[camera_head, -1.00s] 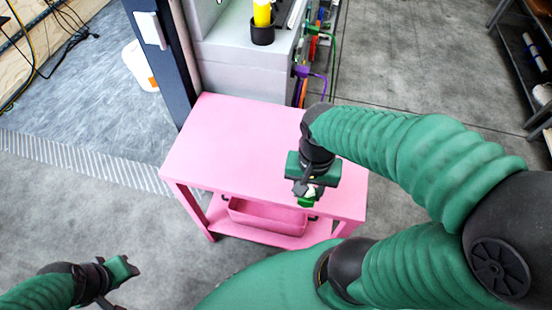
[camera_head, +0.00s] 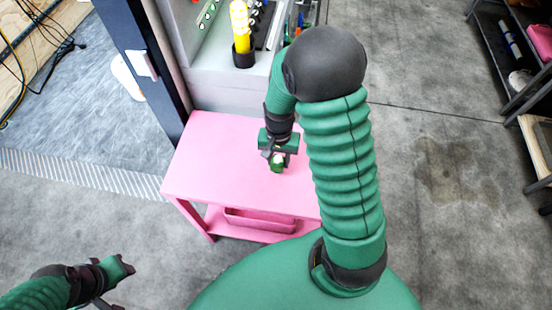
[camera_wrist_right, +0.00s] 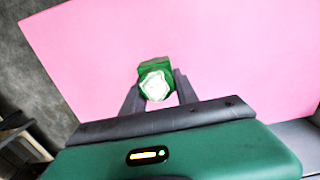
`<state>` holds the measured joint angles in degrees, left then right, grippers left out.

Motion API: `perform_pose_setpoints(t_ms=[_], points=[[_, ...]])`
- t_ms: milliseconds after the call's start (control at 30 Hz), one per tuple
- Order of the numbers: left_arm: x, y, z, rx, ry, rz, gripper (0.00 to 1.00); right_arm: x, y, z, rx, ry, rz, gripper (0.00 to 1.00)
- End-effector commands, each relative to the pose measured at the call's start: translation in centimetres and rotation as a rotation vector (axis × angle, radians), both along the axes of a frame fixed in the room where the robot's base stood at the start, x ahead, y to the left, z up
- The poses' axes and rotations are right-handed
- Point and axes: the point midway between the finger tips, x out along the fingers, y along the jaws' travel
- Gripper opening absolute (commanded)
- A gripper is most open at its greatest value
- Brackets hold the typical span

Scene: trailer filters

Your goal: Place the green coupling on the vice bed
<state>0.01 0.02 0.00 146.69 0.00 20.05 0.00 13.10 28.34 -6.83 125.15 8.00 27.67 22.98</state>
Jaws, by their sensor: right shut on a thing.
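The green coupling (camera_head: 277,164) is held between the fingers of my right gripper (camera_head: 275,158), which is shut on it over the pink table (camera_head: 225,150). In the right wrist view the coupling (camera_wrist_right: 154,72) shows a green body with a pale whitish end facing the camera, between the two dark fingers (camera_wrist_right: 157,92). Pink tabletop lies behind it; I cannot tell the height above it. My left gripper (camera_head: 122,272) is at the lower left, away from the table; its jaw state is unclear. I cannot make out a vice bed in either view.
A grey bench (camera_head: 220,82) stands behind the pink table, with a yellow cylinder (camera_head: 240,25) in a black holder on it. A dark post (camera_head: 145,70) rises at the table's back left. A shelf rack (camera_head: 505,70) is at the far right. Much of the pink tabletop is bare.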

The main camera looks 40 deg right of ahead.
Motion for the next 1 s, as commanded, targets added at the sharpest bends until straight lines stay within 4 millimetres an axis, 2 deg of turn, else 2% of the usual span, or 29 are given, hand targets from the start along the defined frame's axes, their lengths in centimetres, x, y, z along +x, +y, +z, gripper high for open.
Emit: perform_pose_setpoints(t_ms=[100,367,767,800,933,1000], points=[[0.0,0.0,-0.1,0.0,0.0,0.0,0.36,1.5,-0.5,-0.2,-0.001,0.001,0.001,0.0],[0.0,0.0,-0.8,0.0,-0.001,0.0,0.36,1.7,-0.4,-3.7,-0.001,0.002,0.001,0.0],[0.0,0.0,-1.0,0.0,-0.001,0.0,0.36,1.7,-0.5,-4.2,-0.001,0.001,0.001,0.0],[0.0,0.0,-1.0,0.0,-0.001,0.0,0.36,1.7,-0.5,-4.2,-0.001,0.001,0.001,0.4],[0.0,0.0,-1.0,0.0,0.0,0.0,0.36,1.6,-0.6,-4.3,0.0,0.004,0.001,0.57],[0.0,0.0,-1.0,0.0,-0.001,0.0,0.36,1.6,-0.6,-4.3,-0.001,0.006,0.0,0.58]])
